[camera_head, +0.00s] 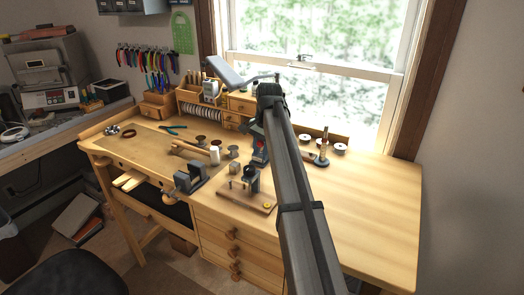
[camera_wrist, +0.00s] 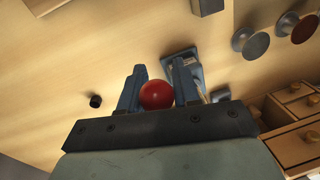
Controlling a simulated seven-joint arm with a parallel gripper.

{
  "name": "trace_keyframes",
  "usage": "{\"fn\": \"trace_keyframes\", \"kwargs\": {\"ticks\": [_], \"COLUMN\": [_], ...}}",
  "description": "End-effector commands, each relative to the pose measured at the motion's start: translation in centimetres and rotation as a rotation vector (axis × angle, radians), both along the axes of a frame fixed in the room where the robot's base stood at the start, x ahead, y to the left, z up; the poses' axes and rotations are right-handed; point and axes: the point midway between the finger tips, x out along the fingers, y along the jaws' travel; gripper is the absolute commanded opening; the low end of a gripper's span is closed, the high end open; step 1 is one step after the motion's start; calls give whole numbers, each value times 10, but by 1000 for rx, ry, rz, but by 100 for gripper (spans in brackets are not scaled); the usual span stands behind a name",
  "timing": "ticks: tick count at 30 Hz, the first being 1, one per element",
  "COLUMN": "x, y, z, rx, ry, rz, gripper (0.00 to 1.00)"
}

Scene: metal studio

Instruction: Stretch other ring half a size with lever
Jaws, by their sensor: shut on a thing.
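My gripper (camera_wrist: 158,70) is shut on a red ball knob (camera_wrist: 156,95), which sits between its two blue-grey fingers in the wrist view. The knob looks like a lever's end; the lever's shaft is hidden. A grey metal base (camera_wrist: 182,58) shows partly behind the right finger. In the head view my gripper (camera_head: 260,148) is low over the middle of the bench, with a bit of red at its tip. A dark metal tool (camera_head: 251,178) stands just in front of it on a wooden board (camera_head: 232,197), with a small yellow piece (camera_head: 267,206). I cannot make out any ring for certain.
The wooden bench (camera_head: 370,205) is clear on the right. A dark block-like tool (camera_head: 189,178) stands at the front edge. Pliers (camera_head: 173,128) lie at the left.

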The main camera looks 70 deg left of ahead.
Motion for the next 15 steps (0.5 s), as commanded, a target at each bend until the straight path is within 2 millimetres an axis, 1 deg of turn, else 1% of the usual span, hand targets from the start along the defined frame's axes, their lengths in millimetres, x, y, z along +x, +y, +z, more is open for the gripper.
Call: {"fn": "trace_keyframes", "kwargs": {"ticks": [1,6,15], "x": [0,0,0], "y": [0,0,1], "z": [0,0,1], "rx": [1,1,1], "ry": [1,1,0], "rz": [0,0,0], "gripper": [15,0,0]}}
